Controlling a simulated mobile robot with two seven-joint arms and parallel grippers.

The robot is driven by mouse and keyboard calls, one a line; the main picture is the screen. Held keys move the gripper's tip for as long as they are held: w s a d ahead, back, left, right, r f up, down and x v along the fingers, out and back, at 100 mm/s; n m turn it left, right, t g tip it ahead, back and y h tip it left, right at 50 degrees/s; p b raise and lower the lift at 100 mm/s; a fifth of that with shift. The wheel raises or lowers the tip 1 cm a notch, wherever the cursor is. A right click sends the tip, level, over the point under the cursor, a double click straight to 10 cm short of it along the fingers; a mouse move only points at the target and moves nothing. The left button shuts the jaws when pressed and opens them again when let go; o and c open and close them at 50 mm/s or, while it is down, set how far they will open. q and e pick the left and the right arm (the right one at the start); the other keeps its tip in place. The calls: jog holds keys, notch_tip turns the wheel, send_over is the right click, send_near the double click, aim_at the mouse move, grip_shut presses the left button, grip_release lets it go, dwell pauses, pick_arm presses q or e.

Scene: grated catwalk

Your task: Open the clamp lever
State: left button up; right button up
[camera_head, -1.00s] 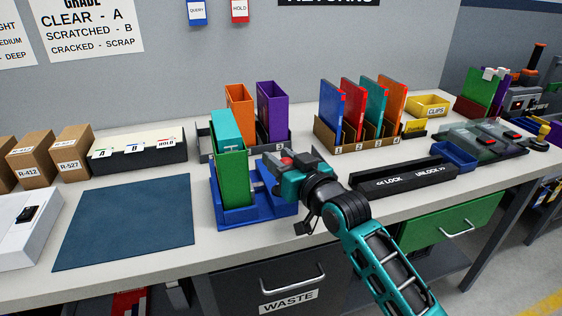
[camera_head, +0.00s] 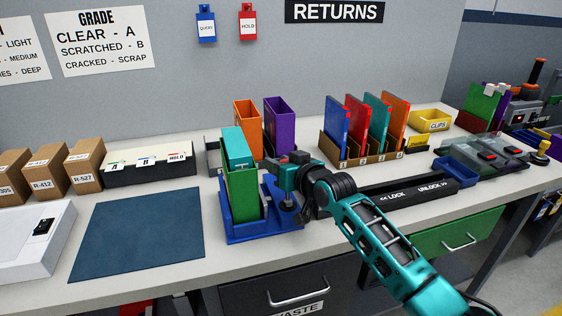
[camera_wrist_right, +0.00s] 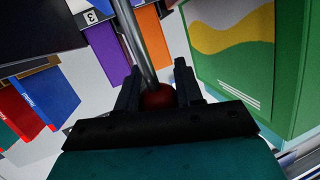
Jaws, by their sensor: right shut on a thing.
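The clamp lever shows in the right wrist view as a metal rod with a red ball knob (camera_wrist_right: 158,97). My right gripper (camera_wrist_right: 155,82) is shut on the knob, one dark finger on each side. In the head view my right gripper (camera_head: 287,199) is at the right side of a blue holder (camera_head: 262,232), and the lever is mostly hidden there. A green case (camera_head: 241,192) stands upright in the holder, left of the gripper. A black bar (camera_head: 408,192) marked LOCK and UNLOCK lies to the right. My left gripper is not in view.
Orange (camera_head: 248,116) and purple (camera_head: 277,122) boxes stand behind the holder. A rack of coloured cases (camera_head: 366,128) stands further right. A blue mat (camera_head: 140,235) lies clear at left. A blue tray (camera_head: 457,172) sits near the right end of the bench.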

jog(key=shift+w+f, duration=0.15)
jog(key=shift+f, duration=0.8)
jog(key=shift+d, duration=0.1)
dwell(0.9)
jog(key=o, duration=0.7)
jog(key=shift+f, duration=0.1)
jog(key=o, duration=0.3)
jog(key=shift+w, duration=0.15)
jog(key=shift+r, duration=0.35)
jog(key=shift+s+d+r, duration=0.15)
jog(key=shift+s, duration=0.15)
jog(key=p+v, duration=0.1)
jog(key=v, duration=1.1)
jog(key=shift+s+r+p, duration=0.1)
jog(key=shift+p, duration=0.3)
